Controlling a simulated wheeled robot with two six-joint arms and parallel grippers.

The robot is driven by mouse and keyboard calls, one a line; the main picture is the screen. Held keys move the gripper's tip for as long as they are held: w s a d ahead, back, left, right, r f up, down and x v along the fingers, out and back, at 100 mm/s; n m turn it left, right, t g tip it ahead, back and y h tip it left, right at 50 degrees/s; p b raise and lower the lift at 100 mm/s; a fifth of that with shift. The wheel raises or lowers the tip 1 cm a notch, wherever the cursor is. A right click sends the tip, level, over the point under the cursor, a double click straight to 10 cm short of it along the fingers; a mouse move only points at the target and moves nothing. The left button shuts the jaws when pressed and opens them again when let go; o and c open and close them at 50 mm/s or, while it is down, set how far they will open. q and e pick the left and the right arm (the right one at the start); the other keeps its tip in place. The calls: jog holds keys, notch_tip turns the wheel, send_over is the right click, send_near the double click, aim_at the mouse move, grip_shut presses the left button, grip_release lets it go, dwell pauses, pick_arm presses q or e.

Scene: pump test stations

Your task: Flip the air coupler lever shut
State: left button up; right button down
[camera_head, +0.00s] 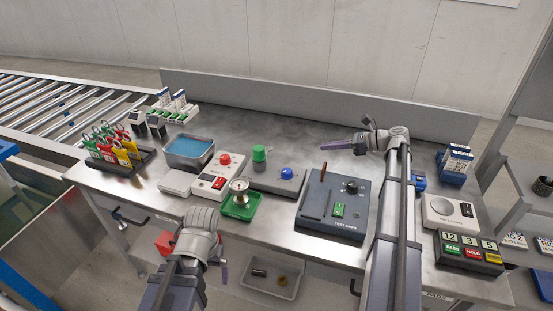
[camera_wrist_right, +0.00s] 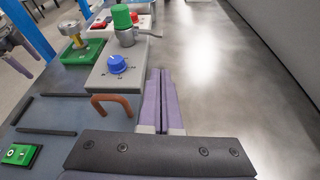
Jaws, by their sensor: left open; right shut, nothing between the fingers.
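A grey box with a blue knob (camera_head: 287,173) stands mid-table. A metal fitting with a green top (camera_head: 259,153) is at its left end. In the right wrist view a thin grey lever (camera_wrist_right: 150,33) sticks out sideways from this fitting (camera_wrist_right: 125,35), apparently the air coupler. My right gripper (camera_head: 337,144) is shut and empty above the table, behind the test station and right of the fitting. In its wrist view the closed fingers (camera_wrist_right: 158,98) point towards the fitting, apart from it. My left gripper (camera_head: 221,262) is open and empty at the table's front edge.
The dark test station (camera_head: 317,218) has an upright brown handle (camera_head: 323,172), which shows close to my right fingers in the wrist view (camera_wrist_right: 111,100). The back strip of table is clear.

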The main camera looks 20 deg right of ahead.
jog(key=shift+d+r, duration=0.1)
jog(key=shift+d, duration=0.05)
jog(key=b+x, duration=0.6)
jog(key=x, duration=1.4)
